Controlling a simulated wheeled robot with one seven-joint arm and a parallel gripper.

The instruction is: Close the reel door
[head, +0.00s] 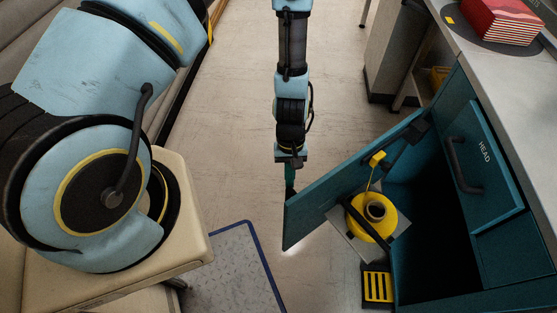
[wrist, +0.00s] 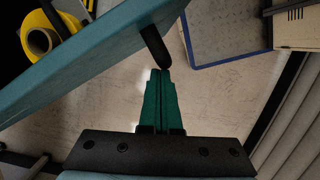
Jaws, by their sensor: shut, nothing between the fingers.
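The reel door (head: 335,187) is a teal panel standing open, swung out from the teal cabinet (head: 440,302) on the right. It also crosses the upper left of the wrist view (wrist: 85,62), with a dark handle (wrist: 155,47) on its near face. My gripper (head: 290,188) hangs beside the door's free end; part of it may be hidden behind the panel. In the wrist view my green fingers (wrist: 160,75) are shut together and empty, with their tips just below the handle's end. I cannot tell whether they touch it.
A yellow reel (head: 384,226) sits on a grey plate by the open compartment. A teal drawer marked HEAD (head: 500,175) is above. A yellow-slotted block (head: 378,287) is below. A blue-edged mat (head: 225,275) lies on the floor. Floor behind my arm is clear.

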